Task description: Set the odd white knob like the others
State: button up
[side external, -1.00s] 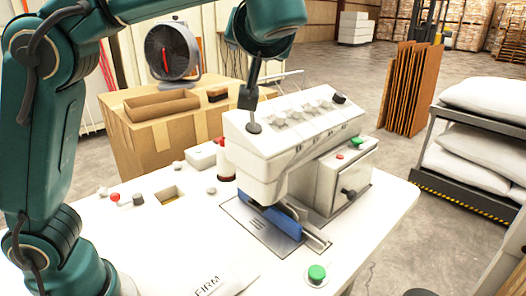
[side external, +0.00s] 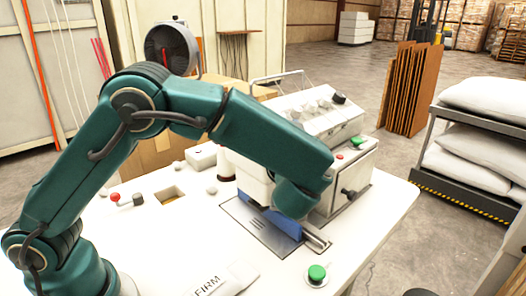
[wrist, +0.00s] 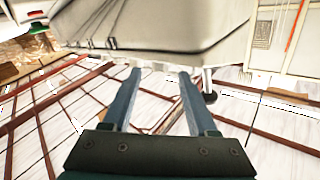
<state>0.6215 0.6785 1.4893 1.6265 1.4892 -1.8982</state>
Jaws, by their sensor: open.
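The white machine (side external: 347,125) stands on the white table, with a row of small white knobs (side external: 324,104) along its sloped top panel. The black knob (side external: 339,98) sits at the right end of the row. No white knob is clear in the wrist view.
A green button (side external: 317,272) sits at the table's front. A control box (side external: 345,180) with a black knob stands at the machine's right. A red-topped lever (side external: 116,198) is at the left.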

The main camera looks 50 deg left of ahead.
jog(key=shift+x, duration=1.5)
grip_shut()
jog(key=shift+s+a+r+m+t+h, duration=0.1)
jog(key=shift+m+t+h, duration=0.5)
jog(key=shift+m+h, duration=0.35)
jog(key=shift+s+a+r+m+t+h, duration=0.15)
jog(key=shift+m+t+h, duration=0.45)
jog(key=shift+m+h, duration=0.35)
jog(key=shift+m+t+h, duration=0.4)
jog(key=shift+m+h, duration=0.4)
jog(key=shift+h, duration=0.3)
grip_release()
jog(key=shift+f, duration=0.1)
